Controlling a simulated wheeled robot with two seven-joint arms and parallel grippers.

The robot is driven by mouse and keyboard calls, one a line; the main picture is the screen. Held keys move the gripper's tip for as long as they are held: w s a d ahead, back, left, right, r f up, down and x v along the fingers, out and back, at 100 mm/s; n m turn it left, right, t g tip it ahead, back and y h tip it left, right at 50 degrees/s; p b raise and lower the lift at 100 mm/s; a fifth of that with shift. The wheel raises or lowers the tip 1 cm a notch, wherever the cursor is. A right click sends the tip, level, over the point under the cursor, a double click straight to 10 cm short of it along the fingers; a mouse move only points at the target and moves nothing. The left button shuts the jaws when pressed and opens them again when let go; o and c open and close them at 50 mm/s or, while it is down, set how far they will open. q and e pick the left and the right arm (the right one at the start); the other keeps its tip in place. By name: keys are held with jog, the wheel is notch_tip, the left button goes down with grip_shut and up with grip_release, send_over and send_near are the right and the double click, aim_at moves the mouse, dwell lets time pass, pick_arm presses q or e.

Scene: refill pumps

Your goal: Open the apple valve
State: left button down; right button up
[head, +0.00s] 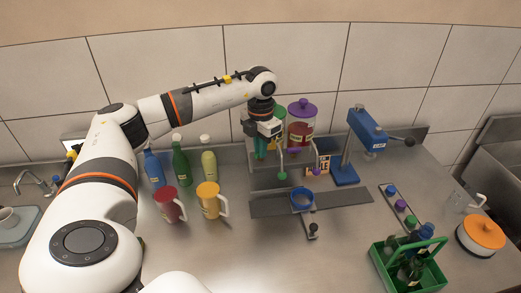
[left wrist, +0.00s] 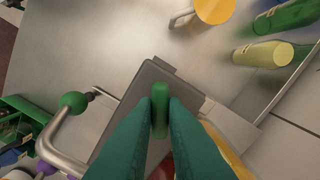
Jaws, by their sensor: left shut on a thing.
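A green-lidded dispenser (head: 279,113) stands on a grey stand against the back wall, mostly hidden behind my left gripper. My left gripper (head: 262,148) reaches down in front of it. In the left wrist view its dark green fingers are shut on a small green valve handle (left wrist: 160,98), above the grey tray plate (left wrist: 148,84). A bent metal spout with a green ball (head: 282,176) shows just right of the gripper; the ball also shows in the left wrist view (left wrist: 74,102). My right gripper is not in view.
A purple-lidded dispenser (head: 302,108) stands right beside the green one, with a purple ball (head: 317,171) on its spout. A blue press (head: 366,130) stands further right. Red (head: 169,204) and yellow (head: 209,200) mugs stand left. A green crate (head: 408,264) is at front right.

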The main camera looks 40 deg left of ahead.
pick_arm(q)
jog(key=n+b, duration=0.1)
jog(key=n, duration=0.2)
jog(key=shift+n, duration=0.4)
jog(key=n, duration=0.2)
jog(key=shift+w+r+n, duration=0.1)
jog(key=shift+n, duration=0.3)
jog(key=n, duration=0.4)
jog(key=shift+a+r+n+b, duration=0.1)
jog(key=shift+n+b, duration=0.3)
jog(key=shift+n, duration=0.3)
jog(key=c, duration=1.5)
grip_release()
jog(key=shift+o, duration=0.2)
